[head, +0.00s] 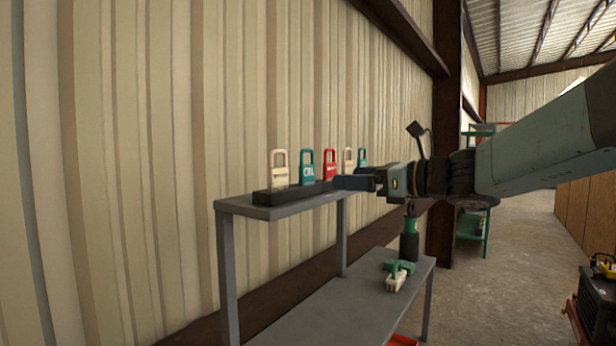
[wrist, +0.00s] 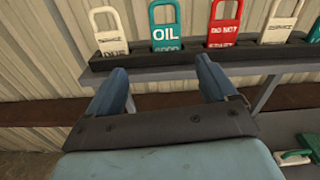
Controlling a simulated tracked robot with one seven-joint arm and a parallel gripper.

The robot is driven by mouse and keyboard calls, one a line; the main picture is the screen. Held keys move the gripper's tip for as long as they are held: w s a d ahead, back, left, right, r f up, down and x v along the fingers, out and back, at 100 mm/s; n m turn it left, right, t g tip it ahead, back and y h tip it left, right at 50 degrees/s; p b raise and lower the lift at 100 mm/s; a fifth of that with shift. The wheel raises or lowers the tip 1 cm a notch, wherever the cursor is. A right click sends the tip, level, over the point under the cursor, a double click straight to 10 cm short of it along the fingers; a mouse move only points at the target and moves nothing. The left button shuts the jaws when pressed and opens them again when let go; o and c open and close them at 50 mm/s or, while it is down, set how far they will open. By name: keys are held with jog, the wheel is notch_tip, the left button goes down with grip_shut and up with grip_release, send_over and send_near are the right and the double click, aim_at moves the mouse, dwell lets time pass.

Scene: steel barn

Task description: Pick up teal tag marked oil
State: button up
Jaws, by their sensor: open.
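The teal tag marked OIL (head: 307,168) stands upright in a black rack on the shelf, second from the left. It also shows in the wrist view (wrist: 165,29), top centre, with its loop upward. My gripper (head: 340,182) is beside the rack in the head view, at the right part of the row. In the wrist view my gripper (wrist: 160,72) is open and empty, its two fingers pointing toward the rack below the OIL tag. The tag is apart from the fingers.
A cream tag (wrist: 106,30) stands left of the OIL tag and a red tag (wrist: 223,29) right of it. Another cream tag (wrist: 280,22) and a teal one follow. The black rack (wrist: 200,54) sits on a grey shelf (head: 262,211). A corrugated wall (head: 180,100) stands close behind.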

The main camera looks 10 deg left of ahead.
aim_at(310, 173)
jog(key=shift+m, duration=0.5)
jog(key=x, duration=0.3)
jog(key=r+x, duration=0.1)
jog(key=x, duration=0.5)
jog(key=shift+w+a+r, duration=0.1)
jog(key=shift+w+r, duration=0.05)
jog(key=shift+w, duration=0.35)
jog(key=x, duration=0.4)
jog(key=shift+w+f, duration=0.1)
jog(key=shift+f, duration=0.25)
jog(key=shift+w+a, duration=0.2)
jog(key=shift+a, duration=0.3)
jog(key=c, duration=1)
